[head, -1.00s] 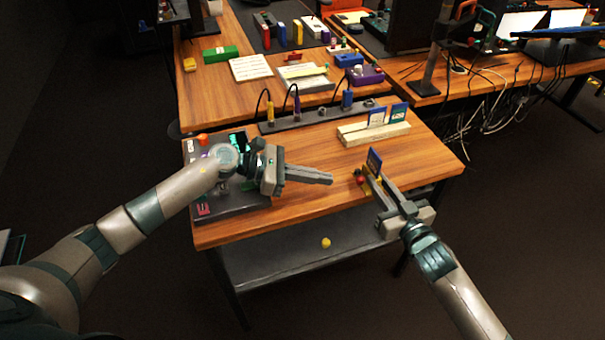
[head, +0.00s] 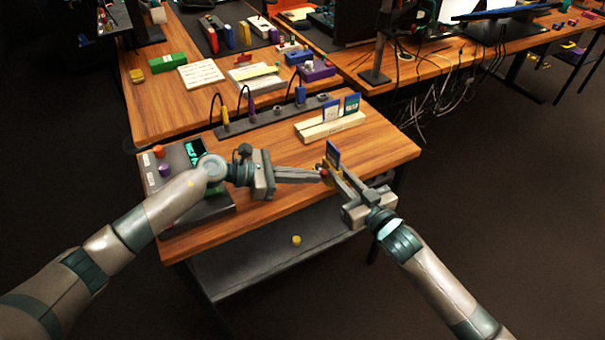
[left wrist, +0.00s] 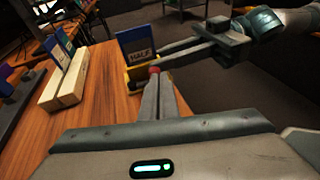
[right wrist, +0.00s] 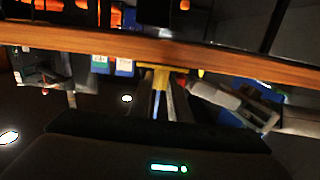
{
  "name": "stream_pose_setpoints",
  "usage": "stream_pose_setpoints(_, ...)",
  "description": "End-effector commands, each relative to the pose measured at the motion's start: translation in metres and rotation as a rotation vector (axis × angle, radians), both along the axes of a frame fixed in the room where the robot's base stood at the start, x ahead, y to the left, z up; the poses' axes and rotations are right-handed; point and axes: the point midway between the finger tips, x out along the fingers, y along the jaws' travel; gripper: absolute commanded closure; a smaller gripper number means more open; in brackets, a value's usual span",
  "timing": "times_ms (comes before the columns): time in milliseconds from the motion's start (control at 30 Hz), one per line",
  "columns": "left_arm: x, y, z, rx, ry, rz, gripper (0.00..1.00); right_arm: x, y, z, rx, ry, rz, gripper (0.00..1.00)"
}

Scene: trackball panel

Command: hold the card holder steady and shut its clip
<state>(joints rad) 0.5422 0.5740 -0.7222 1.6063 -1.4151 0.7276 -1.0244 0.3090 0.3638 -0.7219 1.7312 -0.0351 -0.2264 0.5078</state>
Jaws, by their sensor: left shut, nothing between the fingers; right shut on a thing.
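The card holder is small and yellow and carries a blue card (head: 333,153) marked HALF in the left wrist view (left wrist: 138,43). Its yellow body (left wrist: 136,76) has a red ball-shaped knob (left wrist: 154,70), which I take to be on the clip. My right gripper (head: 338,173) is shut on the holder near the table's front right edge. My left gripper (head: 319,174) is shut and empty. Its fingertips are at the red knob, touching or nearly so. The fingers hide part of the holder, and I cannot tell the clip's exact position.
A pale wooden rack (head: 331,125) with two more cards stands behind. A dark panel (head: 205,208) with knobs lies under my left arm. A dark strip with cables (head: 270,117) runs along the table's back. The wooden tabletop (head: 255,155) between them is clear.

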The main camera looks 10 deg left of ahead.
Motion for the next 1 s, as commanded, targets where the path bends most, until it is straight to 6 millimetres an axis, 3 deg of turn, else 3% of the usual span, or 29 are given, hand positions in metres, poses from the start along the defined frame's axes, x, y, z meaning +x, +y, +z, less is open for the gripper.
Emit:
stream_pose_setpoints(67,-0.0034,-0.0114,0.0008,-0.002,-0.001,-0.004,1.00,-0.0002,0.0006,0.0007,0.001,-0.001,0.001,1.00)
stream_pose_setpoints(1000,-0.0060,-0.0162,0.0016,-0.007,0.002,-0.012,1.00,-0.0038,0.0075,0.0026,0.010,-0.003,0.013,1.00)
